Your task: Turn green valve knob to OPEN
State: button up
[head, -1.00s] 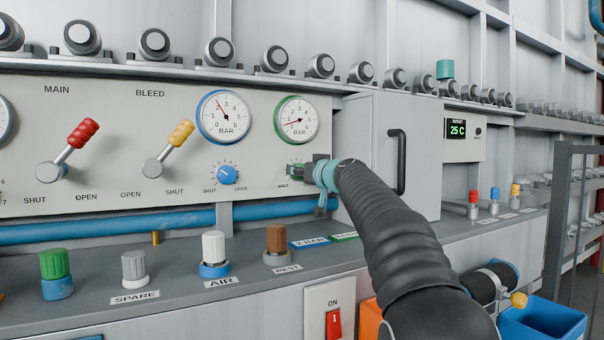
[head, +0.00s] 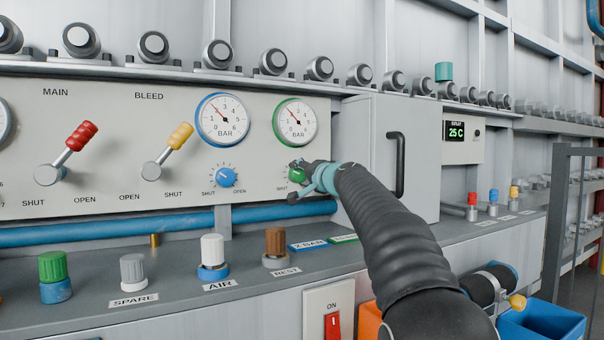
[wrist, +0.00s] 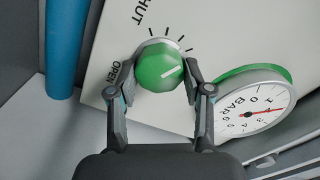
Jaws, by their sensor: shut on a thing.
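The green valve knob (wrist: 158,66) sits on the pale panel between the fingers of my gripper (wrist: 158,82), one finger on each side. The white line on its face points right in the wrist view, roughly toward the green-rimmed gauge (wrist: 255,103), away from both the SHUT and OPEN labels. In the head view the knob (head: 296,175) is partly covered by my gripper (head: 300,180), which is shut on it and reaches in from the right. The green-rimmed gauge (head: 295,122) above has its red needle pointing up and left.
A blue knob (head: 227,177) sits just left, under a blue-rimmed gauge (head: 222,119). Red (head: 71,151) and yellow (head: 169,151) levers stand farther left. A cabinet with a black handle (head: 397,163) is close on the right. A blue pipe (head: 110,230) runs below the panel.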

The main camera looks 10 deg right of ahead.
jog(key=m+p, duration=0.1)
jog(key=m, duration=0.4)
jog(key=shift+m, duration=0.3)
jog(key=m+p, duration=0.1)
jog(key=m, duration=0.3)
jog(key=shift+f+p, duration=0.1)
jog(key=shift+p, duration=0.2)
jog(key=m+p, duration=0.1)
jog(key=m, duration=0.4)
jog(key=shift+p, duration=0.4)
jog(key=m+p, duration=0.2)
jog(key=m, duration=0.3)
jog(key=shift+a+f, duration=0.1)
jog(key=m+p, duration=0.3)
jog(key=m, duration=0.3)
jog(key=shift+s+a, duration=0.1)
jog(key=m, duration=0.4)
jog(key=shift+a+f+p, duration=0.1)
jog(key=shift+p, duration=0.2)
jog(key=m, duration=0.5)
jog(key=shift+m, duration=2.7)
